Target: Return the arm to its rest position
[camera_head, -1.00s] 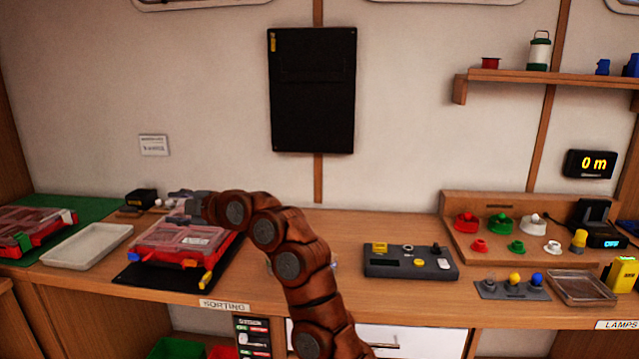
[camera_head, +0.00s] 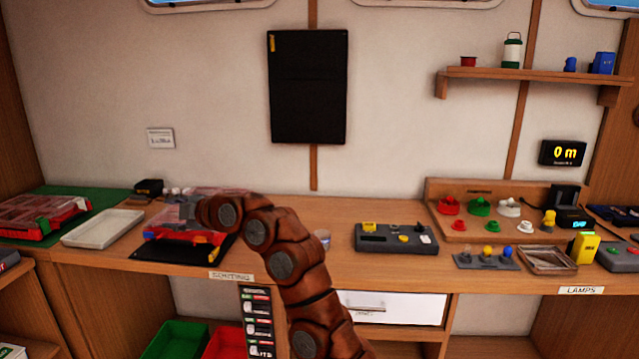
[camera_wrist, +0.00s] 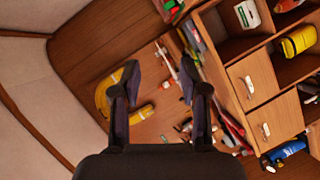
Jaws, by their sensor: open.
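My gripper (camera_wrist: 160,85) is open in the wrist view, with nothing between its two dark fingers. Beyond the fingers are a wooden surface and a yellow curved object (camera_wrist: 104,95). In the head view my brown jointed arm rises from the bottom centre and bends left. Its grey gripper end (camera_head: 183,208) overlaps the red case with a clear lid (camera_head: 160,228) on the sorting bench. Whether it touches the case cannot be told from this view.
A white tray (camera_head: 103,228) and a second red case (camera_head: 40,216) lie left. A shelf (camera_head: 530,74) is on the wall. Bench space between arm and control box is mostly clear.

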